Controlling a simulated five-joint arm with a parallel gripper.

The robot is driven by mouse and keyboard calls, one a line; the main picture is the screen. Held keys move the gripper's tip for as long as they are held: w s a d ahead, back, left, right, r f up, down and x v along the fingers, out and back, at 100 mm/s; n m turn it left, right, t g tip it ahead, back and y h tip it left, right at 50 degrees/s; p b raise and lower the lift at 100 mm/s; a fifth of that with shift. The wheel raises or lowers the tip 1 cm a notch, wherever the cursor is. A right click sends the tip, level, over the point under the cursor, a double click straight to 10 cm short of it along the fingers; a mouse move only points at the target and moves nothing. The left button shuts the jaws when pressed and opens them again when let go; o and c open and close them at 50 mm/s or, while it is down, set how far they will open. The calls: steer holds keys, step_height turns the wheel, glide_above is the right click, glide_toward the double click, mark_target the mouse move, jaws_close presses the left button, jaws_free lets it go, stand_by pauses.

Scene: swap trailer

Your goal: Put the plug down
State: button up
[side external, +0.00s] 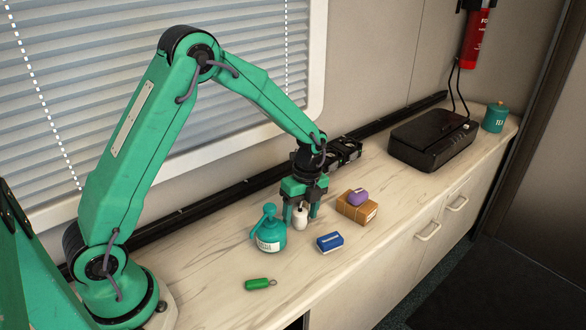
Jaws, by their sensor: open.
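A small white object (300,218), which I take for the plug, stands upright on the pale marbled counter (210,270). It has a rounded body and a narrower top. The jaws are open. The upper end of the white object is partly hidden up between the fingers, and I cannot tell whether either finger touches it.
A blue block (329,242) and a cardboard box (357,208) with a purple item (358,197) on top lie to the right. A green tag (258,284) lies in front. A black device (432,142) sits farther right.

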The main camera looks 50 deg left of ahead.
mark_target(300, 211)
steer(key=c, duration=1.2)
steer(key=shift+r, duration=0.1)
steer(key=shift+r, duration=0.8)
step_height(300, 211, up, 2)
steer(key=shift+r, duration=0.2)
steer(key=s+d+r, duration=0.6)
steer(key=d, duration=0.4)
steer(key=shift+r, duration=0.4)
